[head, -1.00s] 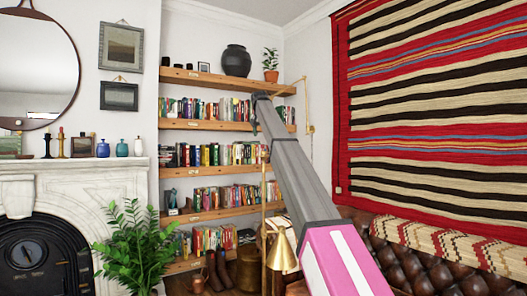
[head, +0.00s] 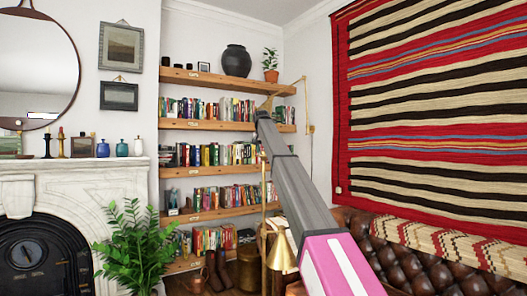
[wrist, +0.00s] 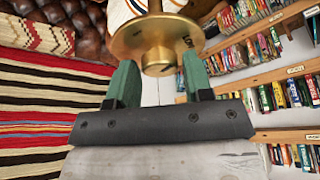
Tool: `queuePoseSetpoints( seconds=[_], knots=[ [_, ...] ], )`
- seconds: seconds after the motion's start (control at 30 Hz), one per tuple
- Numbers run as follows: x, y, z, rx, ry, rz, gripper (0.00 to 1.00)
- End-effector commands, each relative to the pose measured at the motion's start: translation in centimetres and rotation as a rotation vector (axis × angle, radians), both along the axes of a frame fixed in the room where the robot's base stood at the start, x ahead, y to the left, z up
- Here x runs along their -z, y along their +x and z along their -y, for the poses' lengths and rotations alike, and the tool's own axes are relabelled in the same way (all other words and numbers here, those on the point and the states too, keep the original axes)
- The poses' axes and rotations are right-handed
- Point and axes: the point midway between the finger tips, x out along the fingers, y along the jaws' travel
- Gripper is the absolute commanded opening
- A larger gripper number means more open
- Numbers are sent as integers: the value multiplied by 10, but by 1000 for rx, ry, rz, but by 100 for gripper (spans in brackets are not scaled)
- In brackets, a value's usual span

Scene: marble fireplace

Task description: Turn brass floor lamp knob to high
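In the wrist view my gripper (wrist: 160,75) has two green fingers set apart. A round brass disc (wrist: 140,38) with small dark markings and a short rounded brass knob (wrist: 158,62) is at the fingertips. The knob lies between the finger ends, with a gap showing on its right; contact on the left is unclear. In the head view a brass floor lamp (head: 282,254) with a cone shade stands beyond my arm, its thin pole partly hidden. My gripper's fingers are too small and covered to make out there.
Shelves of books (head: 225,124) fill the alcove behind my arm. A brown leather sofa (head: 410,268) stands at right under a striped wall rug (head: 435,110). A leafy plant (head: 135,245) and a marble fireplace (head: 85,185) are at left.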

Motion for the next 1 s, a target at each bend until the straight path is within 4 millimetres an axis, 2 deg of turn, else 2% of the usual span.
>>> queuePoseSetpoints(
  seconds=[0.03,0.1,0.57,1.0],
  knots=[
    [0,0,0,0,0,0,30],
    [0,0,0,0,0,0,13],
    [-1,1,-1,82,-2,0,13],
    [-1,3,-4,451,-2,-2,13]
  ],
)
